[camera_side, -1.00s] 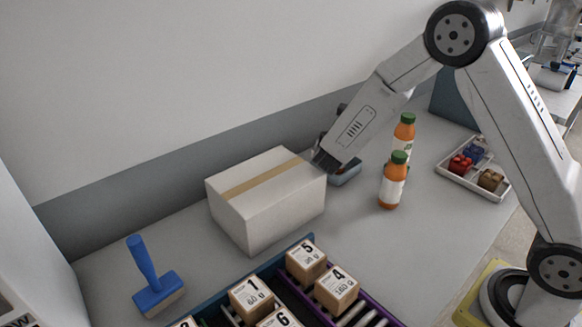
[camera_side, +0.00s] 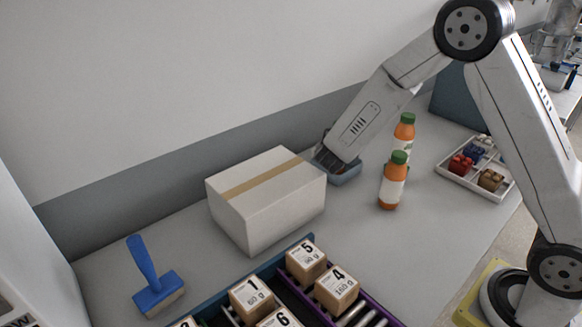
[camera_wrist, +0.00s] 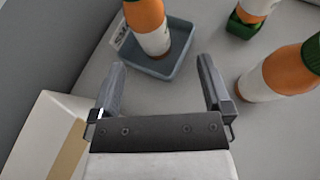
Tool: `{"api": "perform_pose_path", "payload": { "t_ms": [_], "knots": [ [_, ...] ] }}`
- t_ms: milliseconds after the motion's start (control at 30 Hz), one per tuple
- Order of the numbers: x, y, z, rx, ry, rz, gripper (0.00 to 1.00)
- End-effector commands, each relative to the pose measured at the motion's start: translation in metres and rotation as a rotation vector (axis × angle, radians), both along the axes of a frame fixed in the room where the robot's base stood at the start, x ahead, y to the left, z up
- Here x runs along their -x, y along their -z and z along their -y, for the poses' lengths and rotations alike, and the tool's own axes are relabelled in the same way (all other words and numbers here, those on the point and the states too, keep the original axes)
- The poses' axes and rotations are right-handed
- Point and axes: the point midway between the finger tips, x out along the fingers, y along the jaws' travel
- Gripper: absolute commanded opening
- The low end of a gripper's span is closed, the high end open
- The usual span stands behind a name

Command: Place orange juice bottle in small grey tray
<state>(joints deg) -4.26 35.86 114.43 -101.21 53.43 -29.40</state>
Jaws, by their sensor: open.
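The small grey tray (camera_side: 346,178) stands on the table right of the carton, partly hidden behind my gripper (camera_side: 336,163) in the side view. In the wrist view the tray (camera_wrist: 178,66) lies just beyond my fingertips, with an orange juice bottle (camera_wrist: 151,36) standing in it. That bottle's top is cut off by the frame, and the arm hides it in the side view. My gripper (camera_wrist: 162,85) is open, with nothing between its fingers, apart from the bottle. Two more orange bottles with green caps, one nearer (camera_side: 392,182) and one behind (camera_side: 405,130), stand right of the tray.
A taped white carton (camera_side: 265,205) is close left of my gripper. A divided white tray (camera_side: 455,180) with coloured blocks is at the right. A blue-handled tool (camera_side: 150,275) and a bin of numbered boxes (camera_side: 250,297) are in front. Table between is clear.

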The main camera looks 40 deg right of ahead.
Motion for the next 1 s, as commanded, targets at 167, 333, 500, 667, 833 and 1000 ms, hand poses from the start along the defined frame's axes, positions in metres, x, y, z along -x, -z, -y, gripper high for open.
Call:
{"api": "perform_pose_path", "payload": {
  "t_ms": [167,333,500,667,833,1000],
  "knots": [
    [0.032,0.004,0.003,-0.159,0.157,0.031,1.0],
    [0.072,0.01,-0.002,-0.365,0.366,0.085,1.0],
    [0.109,0.015,-0.015,-0.569,0.586,0.157,1.0],
    [0.139,0.018,-0.033,-0.755,0.799,0.242,1.0],
    [0.165,0.018,-0.053,-0.942,1.03,0.345,1.0],
    [0.185,0.015,-0.074,-1.119,1.266,0.466,1.0]
  ]
}}
